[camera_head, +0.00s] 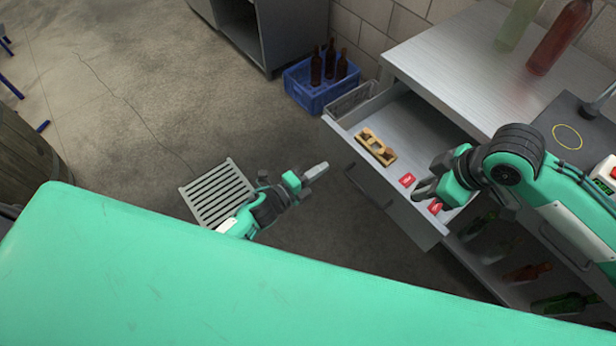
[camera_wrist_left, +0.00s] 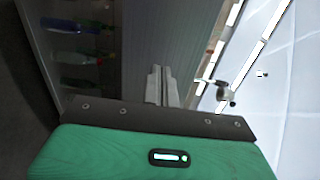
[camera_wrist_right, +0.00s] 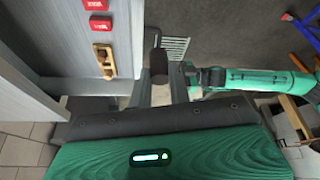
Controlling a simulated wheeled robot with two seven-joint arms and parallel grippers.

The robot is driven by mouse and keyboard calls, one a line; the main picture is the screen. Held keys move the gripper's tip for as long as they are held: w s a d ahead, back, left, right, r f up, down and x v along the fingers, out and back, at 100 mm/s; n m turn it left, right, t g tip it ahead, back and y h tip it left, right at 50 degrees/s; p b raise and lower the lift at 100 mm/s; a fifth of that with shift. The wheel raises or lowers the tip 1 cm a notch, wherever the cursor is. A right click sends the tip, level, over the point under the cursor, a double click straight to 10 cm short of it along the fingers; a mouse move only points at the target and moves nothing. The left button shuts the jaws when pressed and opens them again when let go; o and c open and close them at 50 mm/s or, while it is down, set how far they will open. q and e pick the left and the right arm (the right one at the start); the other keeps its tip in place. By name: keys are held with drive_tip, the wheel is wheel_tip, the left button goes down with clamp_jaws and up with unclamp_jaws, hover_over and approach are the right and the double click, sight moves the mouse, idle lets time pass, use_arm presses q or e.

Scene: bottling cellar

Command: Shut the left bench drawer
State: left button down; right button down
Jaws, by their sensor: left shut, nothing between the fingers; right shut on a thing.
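The left bench drawer (camera_head: 352,147) is pulled well out from under the bench top. Its bar handle (camera_head: 370,186) is on the front face. Inside lie a wooden piece with dark parts (camera_head: 376,147) and red boxes (camera_head: 407,180). My left gripper (camera_head: 321,170) is shut and empty, apart from the drawer front, on its floor side. My right gripper (camera_head: 424,190) appears by the drawer's near end in the head view. In the right wrist view it is shut on a small dark brown thing (camera_wrist_right: 158,66), which I cannot identify.
The bench top (camera_head: 450,70) carries a green and a red bottle (camera_head: 560,38). A blue crate (camera_head: 320,80) with brown bottles stands behind the drawer. Bottles (camera_head: 527,272) lie on the open shelf below. A floor grate (camera_head: 216,192) is left of my left gripper.

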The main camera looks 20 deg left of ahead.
sight(342, 155)
use_arm(q)
drive_tip(key=x, duration=0.5)
drive_tip(key=shift+p, duration=0.35)
use_arm(e)
drive_tip(key=shift+r, duration=0.5)
use_arm(q)
drive_tip(key=shift+w, duration=0.1)
